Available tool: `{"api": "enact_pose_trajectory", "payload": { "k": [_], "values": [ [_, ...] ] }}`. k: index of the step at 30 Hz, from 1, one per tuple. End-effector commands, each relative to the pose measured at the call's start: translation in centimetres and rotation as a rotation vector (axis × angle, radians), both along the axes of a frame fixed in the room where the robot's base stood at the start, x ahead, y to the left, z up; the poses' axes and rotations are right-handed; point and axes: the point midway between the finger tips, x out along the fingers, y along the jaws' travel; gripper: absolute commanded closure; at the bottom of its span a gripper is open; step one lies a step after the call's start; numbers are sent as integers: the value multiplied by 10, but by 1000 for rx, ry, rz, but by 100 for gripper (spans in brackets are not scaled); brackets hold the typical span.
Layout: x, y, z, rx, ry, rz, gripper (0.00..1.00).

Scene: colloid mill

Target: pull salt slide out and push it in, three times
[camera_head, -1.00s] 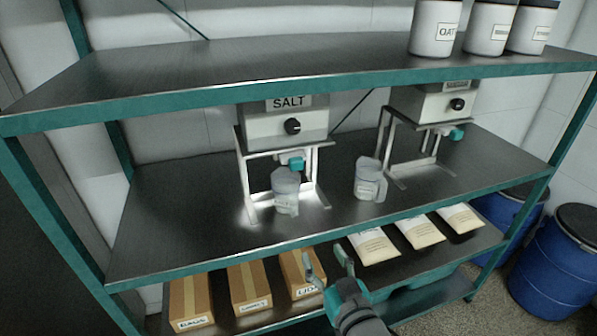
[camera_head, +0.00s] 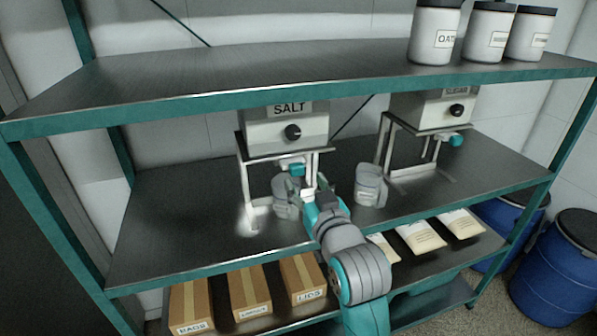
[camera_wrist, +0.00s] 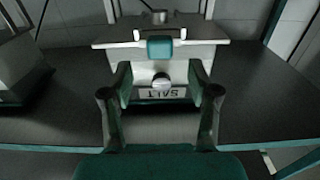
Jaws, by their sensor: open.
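The salt dispenser (camera_head: 262,134), a grey box with a SALT label and black knob, stands on a metal frame on the middle shelf. Its teal slide handle (camera_head: 298,170) shows under the box. In the wrist view the dispenser is upside down, with the teal handle (camera_wrist: 160,47) at the centre. My gripper (camera_head: 308,188) is just in front of and below the handle. In the wrist view my gripper (camera_wrist: 160,72) has its fingers apart on either side of the line to the handle, with nothing between them. A grey jug (camera_head: 281,206) under the dispenser is partly hidden by my gripper.
A second jug (camera_head: 369,186) stands just right of my gripper. A second dispenser (camera_head: 420,108) stands further right. The upper shelf edge (camera_head: 200,103) runs above the dispensers. Boxes (camera_head: 247,290) and pouches (camera_head: 420,236) lie on the shelf below.

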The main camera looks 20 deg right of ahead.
Motion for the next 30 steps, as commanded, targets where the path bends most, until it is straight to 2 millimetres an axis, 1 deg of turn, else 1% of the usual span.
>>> {"api": "enact_pose_trajectory", "payload": {
  "k": [1, 3, 9, 15, 22, 23, 24, 26, 27, 30],
  "values": [
    [10, 0, 0, 0, 0, 0, 40],
    [21, 0, 0, 0, 0, 0, 40],
    [46, 0, 0, 0, -1, 0, 40],
    [55, 0, 0, 0, 0, 0, 40],
    [56, 0, 0, 0, 0, 0, 40],
    [55, 0, 0, 0, 0, 0, 42],
    [55, 0, 0, 0, 0, 0, 52],
    [55, 0, 0, 0, 0, 0, 67],
    [55, 0, 0, 0, 0, 0, 77],
    [55, 0, 0, 0, 0, 0, 100]
  ]
}}
